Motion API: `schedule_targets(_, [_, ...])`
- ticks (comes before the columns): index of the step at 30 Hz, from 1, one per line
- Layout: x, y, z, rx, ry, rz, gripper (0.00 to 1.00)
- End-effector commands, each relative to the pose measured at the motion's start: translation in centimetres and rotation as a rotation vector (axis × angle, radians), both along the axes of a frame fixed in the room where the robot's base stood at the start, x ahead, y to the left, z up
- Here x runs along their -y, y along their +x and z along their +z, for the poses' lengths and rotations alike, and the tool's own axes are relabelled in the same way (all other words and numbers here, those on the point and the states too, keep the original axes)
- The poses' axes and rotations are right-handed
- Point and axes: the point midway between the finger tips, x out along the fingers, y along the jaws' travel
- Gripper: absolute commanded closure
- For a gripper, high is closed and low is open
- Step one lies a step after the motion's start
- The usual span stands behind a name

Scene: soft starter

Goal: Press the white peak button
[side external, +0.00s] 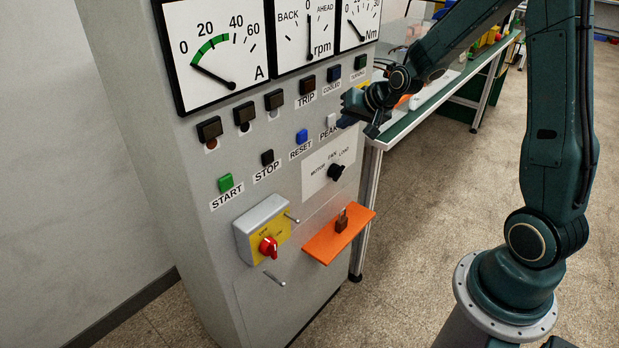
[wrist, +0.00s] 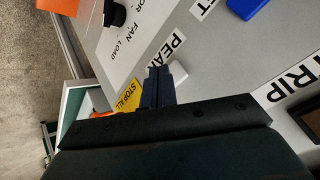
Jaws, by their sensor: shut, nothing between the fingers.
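The white peak button (side external: 331,120) is on the grey cabinet front, just above its PEAK label (side external: 328,132). My gripper (side external: 346,121) is shut and empty, its fingertips close to the right side of the button. In the wrist view, the shut fingertips (wrist: 159,71) lie beside the white button (wrist: 180,69), partly hiding it, with the PEAK label (wrist: 171,50) just past them. I cannot tell whether the fingers touch the button.
The blue reset button (side external: 302,136) is to the left. The black selector knob (side external: 336,171) is below, above an orange shelf (side external: 325,246) with a padlock. A red rotary switch (side external: 268,246) is lower left. A green-topped table (side external: 393,132) stands behind my gripper.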

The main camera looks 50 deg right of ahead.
Motion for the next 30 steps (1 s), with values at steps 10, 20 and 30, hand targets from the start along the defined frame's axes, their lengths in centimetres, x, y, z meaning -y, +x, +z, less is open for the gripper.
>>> schedule_targets(10, [0.0, -0.2, 0.0, -0.001, -0.001, -0.001, 1.0])
schedule_targets(20, [0.1, -1.3, 0.0, 0.0, -0.001, -0.002, 1.0])
schedule_targets(30, [0.1, -3.7, 0.0, 0.0, 0.0, -0.003, 1.0])
